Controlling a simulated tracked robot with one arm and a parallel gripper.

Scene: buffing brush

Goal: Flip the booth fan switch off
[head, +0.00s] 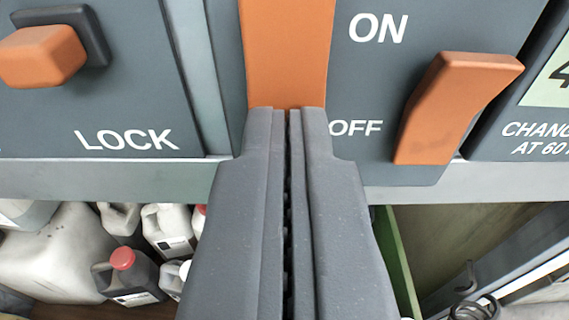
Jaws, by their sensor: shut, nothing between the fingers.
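A dark grey switch panel (390,60) carries white ON and OFF lettering. An orange lever (290,50) runs down from the top edge, left of the lettering, and its lower end meets my fingertips in the picture. I cannot tell whether they touch. A second orange lever (450,105) sits right of the lettering, its free end tilted up to the right. The frame does not show which lever is the booth fan switch. My gripper (288,112) is shut and empty, its fingers pointing up the picture and hiding part of the panel's lower edge.
A LOCK panel (125,100) with an orange knob (40,55) is at left. A partly cut-off label plate (548,85) is at right. A grey rail (110,178) runs below. Several bottles and jugs (125,270) stand beneath at left.

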